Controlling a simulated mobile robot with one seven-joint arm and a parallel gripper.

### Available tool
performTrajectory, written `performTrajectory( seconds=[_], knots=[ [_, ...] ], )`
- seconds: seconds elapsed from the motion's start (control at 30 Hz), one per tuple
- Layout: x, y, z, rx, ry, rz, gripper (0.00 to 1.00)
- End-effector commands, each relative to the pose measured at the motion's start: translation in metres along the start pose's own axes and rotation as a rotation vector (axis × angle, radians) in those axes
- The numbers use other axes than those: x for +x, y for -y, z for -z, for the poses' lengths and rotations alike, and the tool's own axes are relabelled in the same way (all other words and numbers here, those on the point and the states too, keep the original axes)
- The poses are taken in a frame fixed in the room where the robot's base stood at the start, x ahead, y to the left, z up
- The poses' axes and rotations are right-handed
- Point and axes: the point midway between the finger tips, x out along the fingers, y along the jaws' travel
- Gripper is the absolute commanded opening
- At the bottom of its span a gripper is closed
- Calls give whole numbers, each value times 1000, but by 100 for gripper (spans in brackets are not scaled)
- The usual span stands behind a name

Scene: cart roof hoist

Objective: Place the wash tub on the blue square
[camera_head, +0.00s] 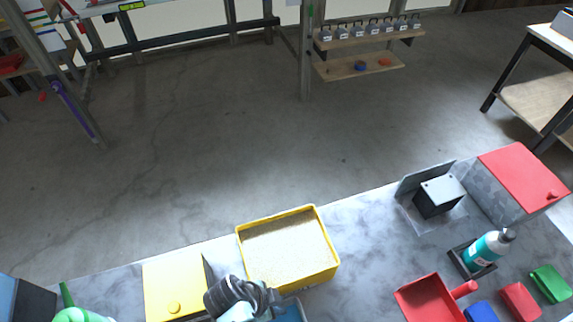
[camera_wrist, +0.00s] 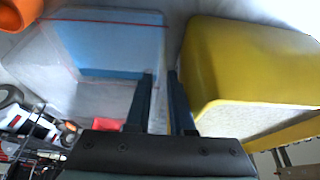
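A clear-walled tub with blue in it (camera_wrist: 75,95) fills the left of the wrist view, with a thin red line along its upper part. I take it for the wash tub. I cannot tell whether the blue is its contents or something behind it. No blue square can be made out for certain.
A yellow bin of grainy material (camera_head: 325,262) stands just beyond my gripper. A yellow box with a knob (camera_head: 160,285) is left of it. A red scoop (camera_head: 430,300), a bottle (camera_head: 485,250) and a red-lidded box (camera_head: 525,175) stand right. The counter between is clear.

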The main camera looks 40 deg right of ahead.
Motion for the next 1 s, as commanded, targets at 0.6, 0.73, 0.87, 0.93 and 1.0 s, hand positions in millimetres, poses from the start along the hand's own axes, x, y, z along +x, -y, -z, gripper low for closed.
performTrajectory(
  seconds=[0.6, 0.73, 0.87, 0.93, 1.0],
  knots=[
    [-1, 0, 0, 0, 0, 0, 0],
    [-1, 0, 0, 0, 0, 0, 0],
    [-1, 0, 0, 0, 0, 0, 0],
    [-1, 0, 0, 0, 0, 0, 0],
    [-1, 0, 0, 0, 0, 0, 0]
  ],
)
